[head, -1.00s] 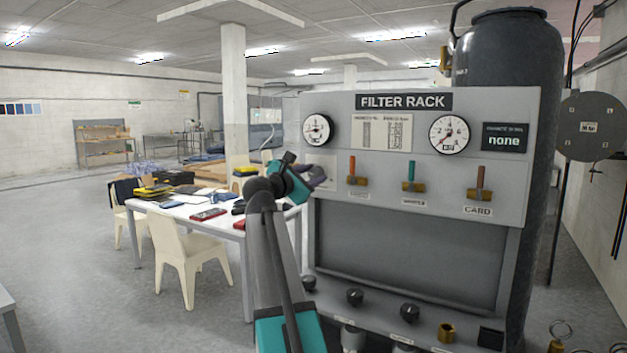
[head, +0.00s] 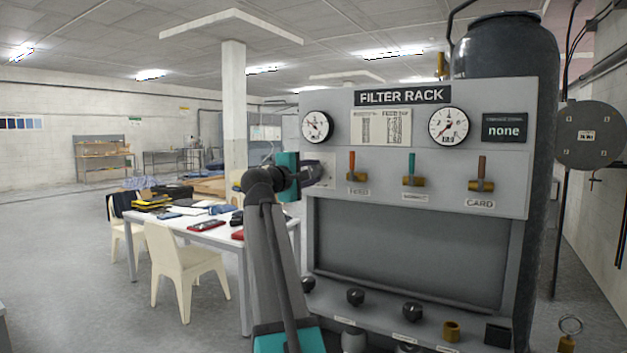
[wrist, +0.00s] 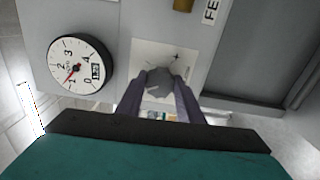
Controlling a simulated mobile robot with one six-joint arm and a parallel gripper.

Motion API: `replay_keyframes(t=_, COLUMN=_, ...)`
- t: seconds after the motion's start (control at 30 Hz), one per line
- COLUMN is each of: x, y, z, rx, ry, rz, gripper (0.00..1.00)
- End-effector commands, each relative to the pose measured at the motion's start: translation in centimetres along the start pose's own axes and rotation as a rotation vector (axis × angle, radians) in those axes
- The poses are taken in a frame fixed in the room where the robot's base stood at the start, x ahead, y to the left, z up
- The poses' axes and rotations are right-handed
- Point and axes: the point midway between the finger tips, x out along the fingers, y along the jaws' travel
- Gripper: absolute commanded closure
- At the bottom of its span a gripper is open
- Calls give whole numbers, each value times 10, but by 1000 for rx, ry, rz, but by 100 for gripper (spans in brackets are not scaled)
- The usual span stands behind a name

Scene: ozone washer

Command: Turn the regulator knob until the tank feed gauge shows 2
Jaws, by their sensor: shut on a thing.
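My gripper (wrist: 160,92) is shut on the grey regulator knob (wrist: 160,82), one dark finger on each side. The knob sits on a pale square plate on the panel. In the head view my gripper (head: 322,173) is at the left end of the filter rack panel, and its fingers mostly hide the knob. The round white gauge beside the knob (wrist: 80,62) has a 0 to 4 scale, and its red needle points close to 1. Its small digital window seems to read about 1.2. The same gauge (head: 317,127) is above my gripper in the head view; its label is unreadable.
A second gauge (head: 449,126) is further right on the panel. Three valves with orange, green and brown levers stand right of my gripper, including the orange one (head: 352,170). A cluttered table (head: 200,228) and a chair (head: 180,265) are at left.

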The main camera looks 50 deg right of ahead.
Motion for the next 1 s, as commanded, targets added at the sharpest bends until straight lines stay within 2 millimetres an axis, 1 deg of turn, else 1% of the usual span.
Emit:
replay_keyframes(t=0.03, x=-1, y=-4, z=-2, rx=28, ry=2, rz=-4, gripper=89)
replay_keyframes(t=0.3, x=-1, y=-3, z=-1, rx=121, ry=2, rz=-5, gripper=89)
replay_keyframes(t=0.73, x=-2, y=-3, z=-2, rx=133, ry=2, rz=-6, gripper=89)
replay_keyframes(t=0.77, x=-2, y=-3, z=-2, rx=133, ry=2, rz=-6, gripper=65)
replay_keyframes(t=0.8, x=-2, y=-3, z=-2, rx=133, ry=2, rz=-6, gripper=58)
replay_keyframes(t=0.87, x=-2, y=-3, z=-2, rx=132, ry=2, rz=-5, gripper=48)
replay_keyframes(t=1.0, x=-1, y=-2, z=-1, rx=132, ry=1, rz=-4, gripper=48)
